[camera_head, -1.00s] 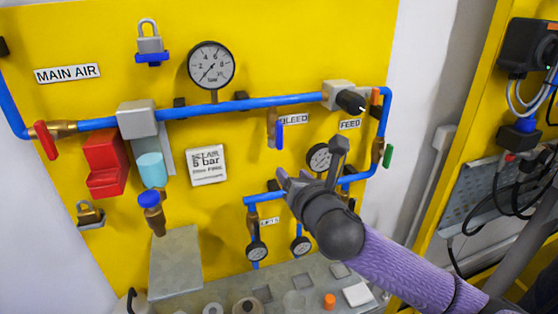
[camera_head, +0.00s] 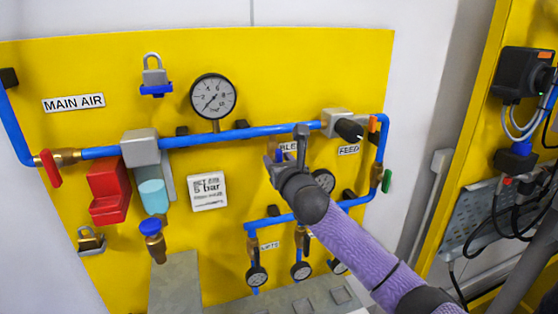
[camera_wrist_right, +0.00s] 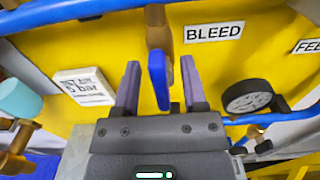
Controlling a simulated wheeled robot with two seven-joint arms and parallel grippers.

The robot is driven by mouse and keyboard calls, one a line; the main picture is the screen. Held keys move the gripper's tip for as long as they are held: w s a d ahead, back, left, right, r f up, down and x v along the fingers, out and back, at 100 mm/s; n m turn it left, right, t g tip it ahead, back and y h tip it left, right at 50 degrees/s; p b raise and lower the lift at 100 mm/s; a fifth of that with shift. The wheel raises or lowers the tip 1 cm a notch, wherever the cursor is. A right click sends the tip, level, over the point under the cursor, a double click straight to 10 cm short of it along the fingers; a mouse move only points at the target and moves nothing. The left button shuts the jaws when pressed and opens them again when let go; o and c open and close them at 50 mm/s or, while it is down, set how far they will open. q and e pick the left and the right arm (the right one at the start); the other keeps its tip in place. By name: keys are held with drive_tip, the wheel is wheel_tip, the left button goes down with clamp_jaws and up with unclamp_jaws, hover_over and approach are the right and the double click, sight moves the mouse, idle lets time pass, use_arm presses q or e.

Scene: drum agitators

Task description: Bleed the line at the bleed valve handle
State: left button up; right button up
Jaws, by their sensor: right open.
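The bleed valve handle is a blue lever (camera_wrist_right: 158,78) hanging down from a brass fitting (camera_wrist_right: 158,30) under the blue main pipe (camera_head: 240,134). In the right wrist view it hangs between the two spread fingers of my right gripper (camera_wrist_right: 160,85), with a gap on each side. The BLEED label (camera_wrist_right: 213,32) is just right of it. In the head view my right gripper (camera_head: 286,150) is in front of the handle and mostly hides it; part of the label (camera_head: 289,147) shows behind. My left gripper is not in view.
A round gauge (camera_head: 213,97) sits above the pipe. A small dark gauge (camera_wrist_right: 247,96) is close to the right of my right gripper. The set-pressure card (camera_head: 207,191) is to the left. A lower blue manifold (camera_head: 270,221) with several gauges runs below.

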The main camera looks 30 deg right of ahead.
clamp_jaws()
drive_tip(key=shift+m, duration=0.3)
drive_tip(key=m+p, duration=0.1)
drive_tip(key=m, duration=0.1)
drive_tip(key=shift+d+m, duration=0.1)
drive_tip(key=shift+m, duration=0.2)
drive_tip(key=m+p, duration=0.1)
drive_tip(key=m, duration=0.3)
drive_tip(key=shift+s+d+m+p, duration=0.1)
drive_tip(key=shift+m+p, duration=0.2)
drive_tip(key=m, duration=0.4)
drive_tip(key=shift+d+f+m+p, duration=0.1)
drive_tip(key=shift+f+m+p, duration=0.05)
drive_tip(key=shift+m+p, duration=0.2)
drive_tip(key=m, duration=0.5)
drive_tip(key=shift+f+p, duration=0.2)
drive_tip(key=shift+p, duration=0.1)
drive_tip(key=shift+m, duration=0.35)
